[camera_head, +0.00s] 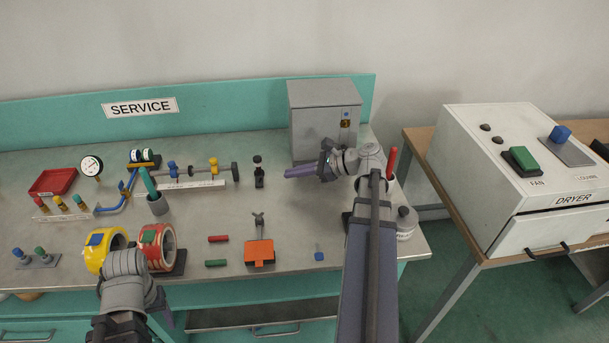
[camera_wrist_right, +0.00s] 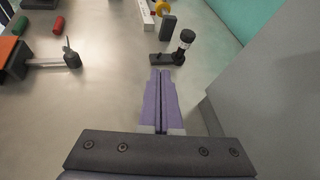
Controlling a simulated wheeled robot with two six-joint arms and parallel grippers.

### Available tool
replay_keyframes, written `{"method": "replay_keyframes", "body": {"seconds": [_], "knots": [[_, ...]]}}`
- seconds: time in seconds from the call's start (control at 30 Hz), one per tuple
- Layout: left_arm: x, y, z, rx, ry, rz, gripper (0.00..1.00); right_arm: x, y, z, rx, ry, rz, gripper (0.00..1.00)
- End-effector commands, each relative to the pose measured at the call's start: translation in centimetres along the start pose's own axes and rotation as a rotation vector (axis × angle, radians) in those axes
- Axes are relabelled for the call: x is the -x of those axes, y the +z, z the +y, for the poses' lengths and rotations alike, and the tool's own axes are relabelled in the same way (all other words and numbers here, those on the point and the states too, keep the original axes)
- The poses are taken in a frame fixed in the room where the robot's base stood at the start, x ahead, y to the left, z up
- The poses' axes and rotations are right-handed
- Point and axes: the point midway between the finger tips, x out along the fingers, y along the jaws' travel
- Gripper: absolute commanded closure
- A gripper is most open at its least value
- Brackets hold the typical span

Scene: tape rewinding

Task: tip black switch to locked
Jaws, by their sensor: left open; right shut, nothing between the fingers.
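The black switch (camera_head: 259,172) is a small post with a round black head and a pale ring, on a dark base on the bench. In the right wrist view the black switch (camera_wrist_right: 186,42) stands just beyond the fingertips, its head leaning to the right. My right gripper (camera_head: 287,173) is shut and empty, its purple fingers pointing left at the switch with a small gap. It also shows in the right wrist view (camera_wrist_right: 166,73). My left gripper (camera_head: 127,272) is open near the tape rolls, its fingers mostly hidden behind its wrist.
A grey cabinet (camera_head: 325,120) stands close behind the right gripper. Yellow (camera_head: 93,262) and red (camera_head: 144,237) tape rolls stand by the left gripper. Bench between switch and orange clamp (camera_head: 259,252) is clear.

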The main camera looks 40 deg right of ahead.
Motion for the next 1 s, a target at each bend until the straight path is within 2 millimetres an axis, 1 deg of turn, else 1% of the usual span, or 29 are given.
{"method": "replay_keyframes", "body": {"seconds": [0.03, 0.2, 0.3, 0.4, 0.6, 1.0], "knots": [[-0.9, -0.1, 0.1, 0.0, 0.0, 0.0, 0.38, -1.4, -0.4, 0.1, 0.001, 0.004, 0.0, 1.0], [-2.1, -0.1, 0.2, 0.0, 0.0, 0.0, 0.38, -4.5, -0.3, 0.1, 0.002, 0.002, 0.0, 1.0], [-2.6, -0.1, 0.2, 0.0, 0.0, 0.0, 0.38, -5.8, -0.2, 0.0, 0.001, 0.002, 0.0, 1.0], [-2.9, -0.2, 0.3, 0.0, 0.0, 0.0, 0.38, -6.8, -0.2, 0.0, 0.001, 0.001, 0.0, 1.0], [-3.2, -0.2, 0.3, 0.0, 0.0, 0.0, 0.38, -7.8, 0.0, 0.0, 0.0, 0.0, 0.0, 1.0], [-3.0, -0.2, 0.3, 0.0, 0.0, 0.0, 0.38, -7.8, 0.1, 0.0, 0.001, 0.0, 0.003, 1.0]]}}
